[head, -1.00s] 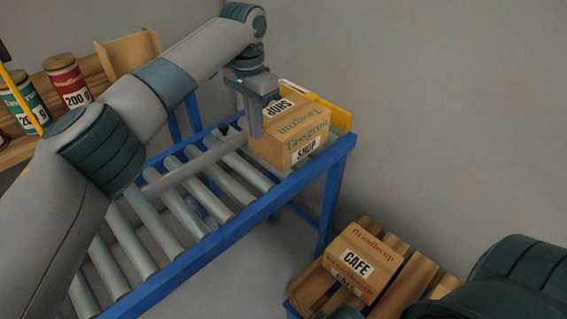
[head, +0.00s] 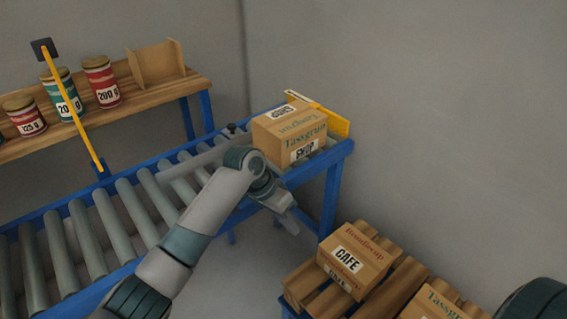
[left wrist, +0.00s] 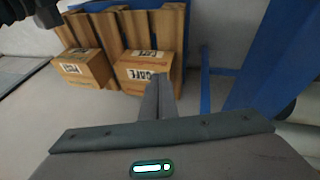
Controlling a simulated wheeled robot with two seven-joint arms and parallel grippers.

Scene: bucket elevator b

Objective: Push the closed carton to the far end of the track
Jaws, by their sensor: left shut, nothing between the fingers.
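The closed carton (head: 290,133), labelled SHOP, sits on the rollers at the far end of the roller track (head: 118,207), close to the yellow end stop (head: 335,121). My left gripper (head: 293,228) is off the near side of the track, below and in front of the carton and apart from it. Its fingers are together and empty; they show in the left wrist view (left wrist: 155,100), pointing toward the pallet. My right gripper is not in view; only a dark part of my body shows at the lower right.
A wooden pallet (head: 379,298) at the lower right holds a CAFE carton (head: 354,255) and another carton (head: 432,302). A grey diverter bar (head: 192,160) lies across the rollers. A wooden shelf (head: 150,97) with several tins stands at the back left, beside a yellow pole (head: 75,112).

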